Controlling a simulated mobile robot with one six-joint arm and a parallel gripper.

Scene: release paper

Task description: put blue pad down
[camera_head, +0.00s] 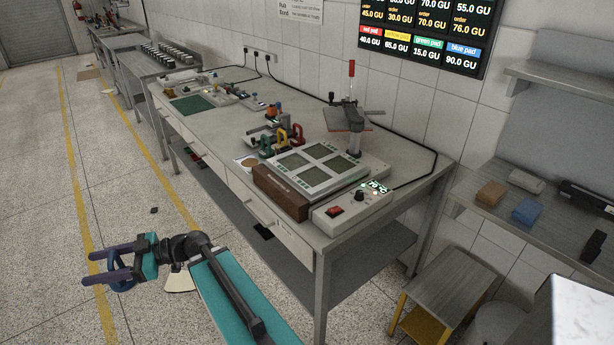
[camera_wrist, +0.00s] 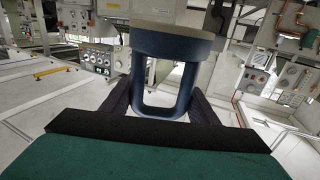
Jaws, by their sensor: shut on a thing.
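My gripper (camera_head: 98,267) is at the lower left of the head view, out over the floor and left of the workbench. Its two dark fingers are shut on the blue pad (camera_head: 121,285), whose blue loop shows around and below the fingers. In the wrist view the blue pad (camera_wrist: 168,42) is a dark blue looped handle with a broad round end, between the fingers (camera_wrist: 160,100). Red (camera_head: 282,136), yellow (camera_head: 297,134) and green (camera_head: 266,150) looped pads stand on the workbench (camera_head: 225,128).
A grey press plate with four panels (camera_head: 319,167) lies near the bench's front right, beside a brown block (camera_head: 281,191) and a control box (camera_head: 352,207). A red-handled press (camera_head: 354,118) stands behind. A stool (camera_head: 447,285) and shelf (camera_head: 540,218) are at right. Floor at left is mostly clear.

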